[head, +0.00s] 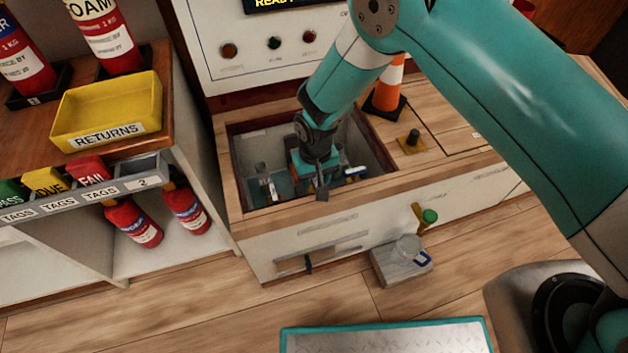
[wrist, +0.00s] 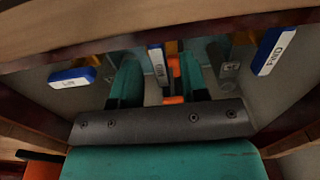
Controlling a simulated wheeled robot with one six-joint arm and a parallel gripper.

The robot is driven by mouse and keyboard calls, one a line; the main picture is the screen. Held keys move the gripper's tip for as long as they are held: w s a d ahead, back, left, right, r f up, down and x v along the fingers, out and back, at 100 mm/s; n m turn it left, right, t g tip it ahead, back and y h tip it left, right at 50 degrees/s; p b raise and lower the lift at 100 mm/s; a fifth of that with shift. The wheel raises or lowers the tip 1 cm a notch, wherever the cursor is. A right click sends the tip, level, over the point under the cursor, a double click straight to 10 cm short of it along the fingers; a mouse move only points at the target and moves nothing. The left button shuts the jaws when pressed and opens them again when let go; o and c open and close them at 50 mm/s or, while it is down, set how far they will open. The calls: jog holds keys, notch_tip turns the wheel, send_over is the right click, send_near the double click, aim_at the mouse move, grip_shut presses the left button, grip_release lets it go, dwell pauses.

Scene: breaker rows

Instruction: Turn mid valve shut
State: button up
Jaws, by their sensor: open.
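The mid valve's blue and white tag (wrist: 157,62) stands between my gripper's teal fingers in the wrist view, with orange parts just right of it. Its small lettering appears to read MID. My gripper (wrist: 158,72) is open, with one finger on each side of the tag; I cannot tell whether either touches it. In the head view my gripper (head: 318,182) reaches down into the open floor well (head: 232,165) and hides the mid valve there. Another tag (wrist: 72,78) is at the left of the wrist view, and one reading FWD (wrist: 267,52) is at the right.
The well's wooden rim (head: 290,208) and walls surround my gripper closely. An orange cone (head: 388,88) and a dark knob (head: 412,138) are right of the well. A panel with lamps (head: 270,45) stands behind. Shelves with extinguishers (head: 132,222) and a yellow tray (head: 108,108) are left.

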jog(key=shift+f, duration=0.3)
